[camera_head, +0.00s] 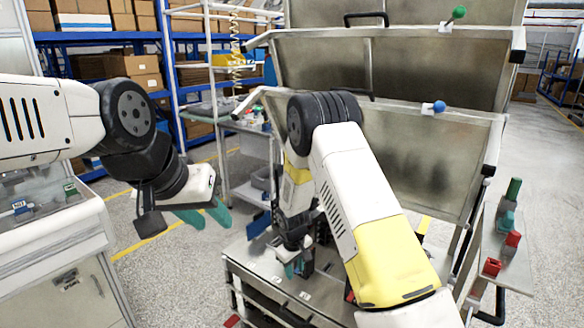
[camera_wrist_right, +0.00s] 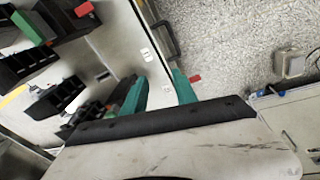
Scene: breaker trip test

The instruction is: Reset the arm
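My left gripper (camera_head: 205,215) hangs in the air left of the workbench, its two teal fingers apart and nothing between them. My right gripper (camera_head: 298,268) points down just above the metal workbench top (camera_head: 262,262), partly hidden by my right arm. In the right wrist view its teal fingers (camera_wrist_right: 160,92) stand apart, with no object clearly held between them. Dark blocks lie close beside the fingers in the head view. In the wrist view, black open-topped bins (camera_wrist_right: 55,97) and a green block (camera_wrist_right: 28,28) are to the left of the fingers.
Tilted metal panels rise behind the bench, with a blue knob (camera_head: 439,106) and a green knob (camera_head: 459,12). Red (camera_head: 492,267) and green (camera_head: 513,189) blocks sit on a right side ledge. A white cabinet (camera_head: 60,260) stands left. Floor between cabinet and bench is open.

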